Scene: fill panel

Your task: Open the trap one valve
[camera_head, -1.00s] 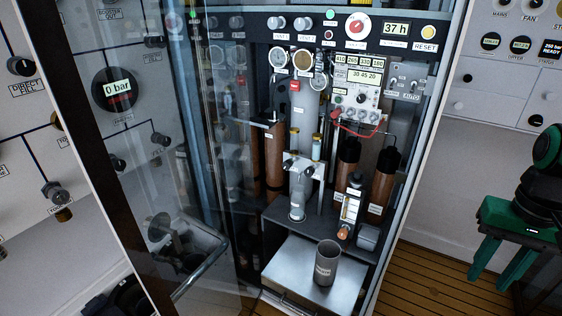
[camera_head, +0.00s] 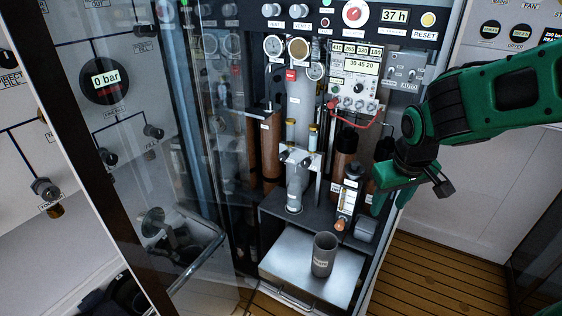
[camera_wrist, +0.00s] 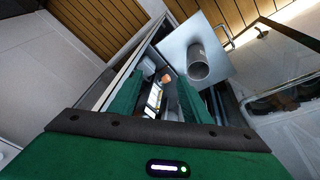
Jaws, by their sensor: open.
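A grey cup (camera_head: 324,255) stands on a metal drawer top (camera_head: 290,260); the cup also shows in the wrist view (camera_wrist: 199,65). The glass door (camera_head: 150,170) with its bar handle (camera_head: 200,262) stands open at left.

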